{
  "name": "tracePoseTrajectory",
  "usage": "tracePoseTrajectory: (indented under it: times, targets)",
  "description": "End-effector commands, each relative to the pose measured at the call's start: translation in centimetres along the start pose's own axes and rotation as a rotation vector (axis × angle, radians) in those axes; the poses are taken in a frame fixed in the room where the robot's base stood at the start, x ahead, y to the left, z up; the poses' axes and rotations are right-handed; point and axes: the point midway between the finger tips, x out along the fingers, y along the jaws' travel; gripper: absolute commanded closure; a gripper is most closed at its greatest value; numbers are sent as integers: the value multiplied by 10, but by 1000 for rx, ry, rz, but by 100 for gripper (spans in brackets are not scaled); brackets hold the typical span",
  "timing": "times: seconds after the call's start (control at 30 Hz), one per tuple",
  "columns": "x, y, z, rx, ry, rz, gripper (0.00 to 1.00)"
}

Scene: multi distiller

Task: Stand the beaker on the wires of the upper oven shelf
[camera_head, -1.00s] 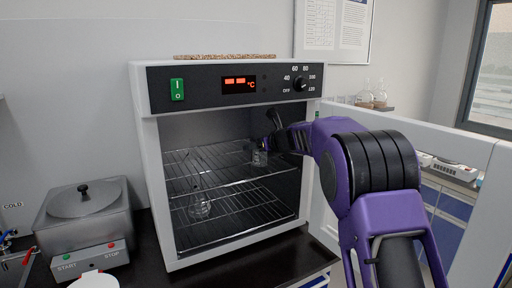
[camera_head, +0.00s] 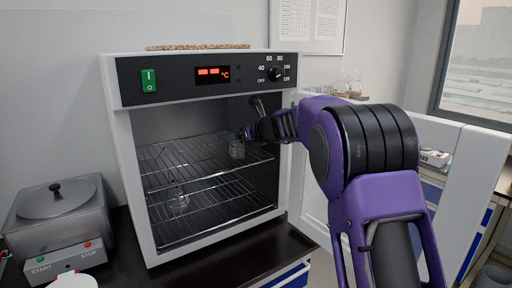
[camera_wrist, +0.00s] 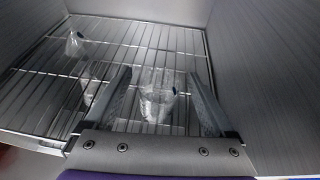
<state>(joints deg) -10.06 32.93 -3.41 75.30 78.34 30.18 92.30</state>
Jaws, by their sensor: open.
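The clear glass beaker (camera_head: 237,148) stands upright on the wires of the upper oven shelf (camera_head: 180,149), towards the right side of the oven. In the wrist view the beaker (camera_wrist: 158,98) is between the two fingers of my gripper (camera_wrist: 160,78), with a gap on each side. My gripper (camera_head: 246,134) is open and reaches into the oven from the right, around the beaker. In the head view the gripper's dark fingers partly cover the beaker's top.
The oven (camera_head: 120,150) is open, its door (camera_head: 460,185) swung out to the right beside my arm. The left part of the upper shelf is clear. A metal water bath (camera_head: 60,215) is left of the oven.

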Motion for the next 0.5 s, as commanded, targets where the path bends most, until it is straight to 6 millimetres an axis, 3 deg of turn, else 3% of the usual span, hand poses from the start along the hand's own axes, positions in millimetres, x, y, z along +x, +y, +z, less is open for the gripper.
tracePoseTrajectory:
  times: [0.3, 0.5]
  targets:
    - [-67, 0, -30, 2, -1, -2, 11]
    - [-97, -1, -42, 0, 0, -2, 11]
